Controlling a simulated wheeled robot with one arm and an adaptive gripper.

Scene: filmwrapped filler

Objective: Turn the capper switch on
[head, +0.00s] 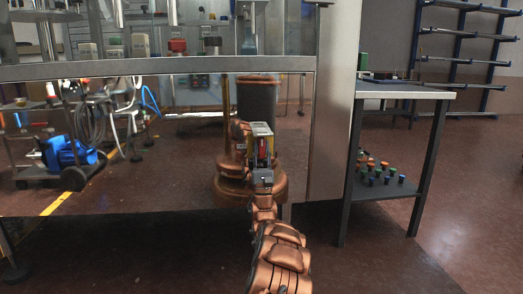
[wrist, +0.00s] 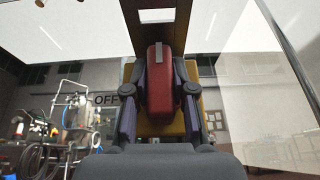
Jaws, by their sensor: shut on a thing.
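The capper switch has a red knob (wrist: 160,65) with a pale mark near its top, in front of a yellow plate (wrist: 205,100). In the head view, my gripper (head: 261,165) is at the small yellow switch box (head: 260,129), in front of the machine's clear panel. My fingers and wrist hide most of the switch there.
A steel frame rail (head: 160,68) crosses above the switch, and a broad steel post (head: 335,110) stands to its right. A side table (head: 400,92) is farther right, with several coloured knobs on its lower shelf. The floor at the far right is clear.

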